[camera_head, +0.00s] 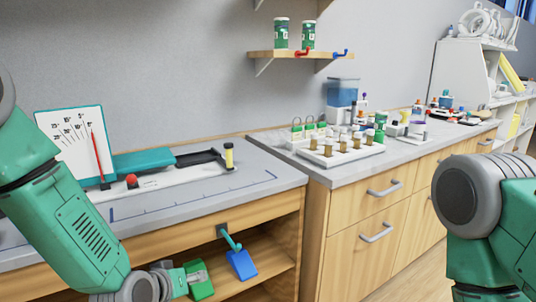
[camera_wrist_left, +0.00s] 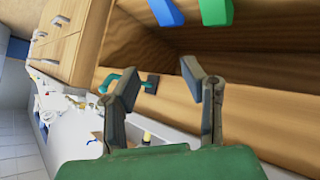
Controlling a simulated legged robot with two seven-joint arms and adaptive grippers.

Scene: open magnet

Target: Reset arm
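My left arm (camera_head: 70,220) is green and grey and comes in from the left in the head view, reaching down in front of the bench. My left gripper (camera_head: 194,273) is low, near the open shelf under the worktop. In the left wrist view its two grey fingers (camera_wrist_left: 165,98) stand wide apart with nothing held between them. My right arm (camera_head: 480,215) hangs at the right edge of the head view; its gripper is out of view.
A teal hook (camera_head: 229,239) is fixed to the bench's wooden front. A blue piece (camera_head: 242,264) and a green piece (camera_head: 203,290) show by the shelf, close to my left gripper. A sample tray (camera_head: 340,158) stands on the drawer cabinet (camera_head: 350,235).

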